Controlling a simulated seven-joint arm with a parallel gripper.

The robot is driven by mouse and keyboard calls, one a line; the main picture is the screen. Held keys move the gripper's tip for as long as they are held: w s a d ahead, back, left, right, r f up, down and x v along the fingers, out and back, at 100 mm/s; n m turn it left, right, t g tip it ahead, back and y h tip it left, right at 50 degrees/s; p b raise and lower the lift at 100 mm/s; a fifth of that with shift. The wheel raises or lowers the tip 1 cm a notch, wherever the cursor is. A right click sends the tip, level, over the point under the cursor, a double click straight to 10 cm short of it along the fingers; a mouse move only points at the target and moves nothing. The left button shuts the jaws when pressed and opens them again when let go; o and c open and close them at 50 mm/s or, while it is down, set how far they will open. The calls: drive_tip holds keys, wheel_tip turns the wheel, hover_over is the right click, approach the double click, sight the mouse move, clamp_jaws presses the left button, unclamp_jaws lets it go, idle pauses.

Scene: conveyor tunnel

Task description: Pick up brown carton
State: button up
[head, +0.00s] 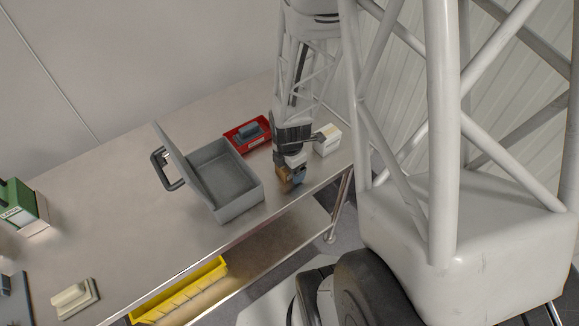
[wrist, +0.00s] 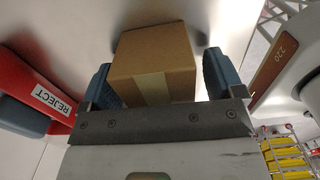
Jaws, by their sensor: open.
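The brown carton (wrist: 153,60) stands on the table between the two blue-grey fingers of my gripper (wrist: 160,80) in the wrist view. A lighter tape strip runs down its near side. The fingers are spread on either side of it, with a gap visible at the right finger; contact at the left finger is hard to tell. In the head view my gripper (head: 291,180) is low at the table's front edge, and a small brown part of the carton (head: 284,176) shows, mostly hidden by the gripper.
A grey open-lidded box (head: 238,203) stands left of my gripper. A white box (head: 328,141) is close on the right.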

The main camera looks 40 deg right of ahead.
drive_tip(key=shift+c, duration=0.3)
drive_tip(key=c, duration=1)
drive_tip(key=shift+r, duration=0.2)
drive_tip(key=shift+r, duration=0.5)
drive_tip(key=shift+s+a+r, duration=0.1)
drive_tip(key=shift+s+r, duration=0.1)
drive_tip(key=shift+r, duration=0.4)
drive_tip(key=shift+s+a+r, duration=0.1)
drive_tip(key=shift+s+r, duration=0.1)
drive_tip(key=shift+r, duration=0.35)
drive_tip(key=shift+s+a+r, duration=0.2)
drive_tip(key=shift+s+a, duration=0.75)
drive_tip(key=shift+s, duration=1.4)
drive_tip(key=shift+s+a+r, duration=0.25)
drive_tip(key=shift+s+a, duration=0.65)
drive_tip(key=shift+s, duration=1.45)
drive_tip(key=shift+s+a+r, duration=0.2)
drive_tip(key=shift+s+a, duration=0.75)
drive_tip(key=shift+s, duration=1.4)
